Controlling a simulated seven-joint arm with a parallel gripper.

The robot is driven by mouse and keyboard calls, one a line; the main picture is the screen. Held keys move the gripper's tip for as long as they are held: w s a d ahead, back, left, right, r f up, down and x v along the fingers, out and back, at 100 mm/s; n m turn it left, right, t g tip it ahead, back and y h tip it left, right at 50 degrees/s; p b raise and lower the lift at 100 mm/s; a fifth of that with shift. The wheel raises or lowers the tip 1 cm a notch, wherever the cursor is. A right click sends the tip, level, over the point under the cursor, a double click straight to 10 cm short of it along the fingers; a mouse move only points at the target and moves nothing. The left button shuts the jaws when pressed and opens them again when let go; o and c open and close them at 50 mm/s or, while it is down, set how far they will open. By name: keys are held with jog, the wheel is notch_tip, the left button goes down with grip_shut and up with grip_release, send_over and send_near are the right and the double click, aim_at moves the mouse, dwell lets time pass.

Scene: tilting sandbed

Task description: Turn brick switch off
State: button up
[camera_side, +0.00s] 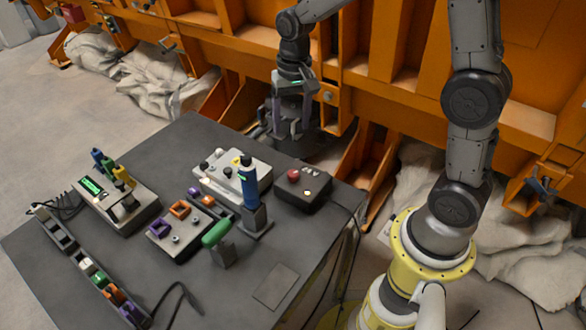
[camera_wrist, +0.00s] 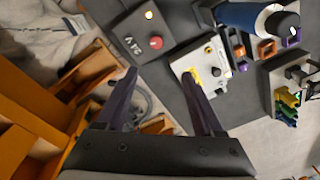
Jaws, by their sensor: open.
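No switch carries a readable "brick" label, so I cannot tell which one is meant. A black box (camera_side: 312,198) with a red button (camera_side: 293,174) and a lit lamp (camera_side: 307,193) stands at the table's right; it also shows at the top of the wrist view (camera_wrist: 128,28). A pale control panel (camera_side: 225,188) with knobs and a yellow part stands beside it, also in the wrist view (camera_wrist: 213,85). My gripper (camera_side: 290,128) is open and empty near the table's far edge. Its two fingers are spread in the wrist view (camera_wrist: 158,78), below both boxes in that picture.
The dark table (camera_side: 185,290) also carries a blue-handled lever (camera_side: 249,186), a green-handled lever (camera_side: 215,235), a panel with purple and orange parts (camera_side: 180,240), a panel with a green display (camera_side: 120,205) and a strip of coloured switches (camera_side: 88,265). Orange framework (camera_side: 390,50) stands behind.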

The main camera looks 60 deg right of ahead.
aim_at(293, 173)
jog(key=shift+g, duration=0.3)
notch_tip(293, 173, down, 16)
jog(key=shift+s+d+r, duration=0.1)
jog(key=shift+d+r, duration=0.05)
grip_shut()
dwell(0.5)
